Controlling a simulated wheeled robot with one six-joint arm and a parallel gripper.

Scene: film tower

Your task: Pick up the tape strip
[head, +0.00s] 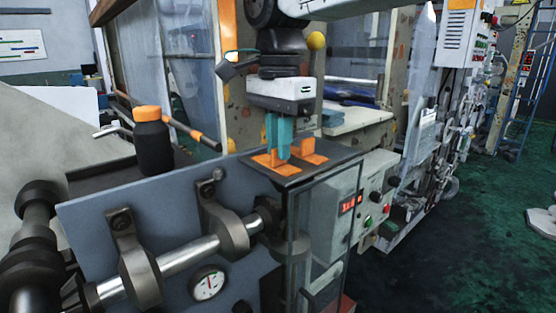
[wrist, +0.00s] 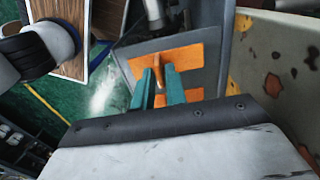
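Orange tape-like pieces (head: 312,158) lie on a dark plate on top of the machine's corner post. The wrist view shows the orange shape (wrist: 184,56) on the grey plate, with a narrow orange-brown raised part (wrist: 157,72) between my fingertips. I take this orange thing to be the tape strip; its full outline is hidden by my fingers. My gripper (head: 279,154) points down with its teal fingertips at the orange pieces. In the wrist view my gripper (wrist: 159,76) has its fingers apart, one on each side of the raised part. I cannot tell whether they touch it.
A black bottle with an orange cap (head: 152,145) stands left on the machine. A roller shaft (head: 185,255) and a gauge (head: 207,283) are in front. A control box with a red display (head: 350,203) is just right. Green floor (head: 450,240) is open further right.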

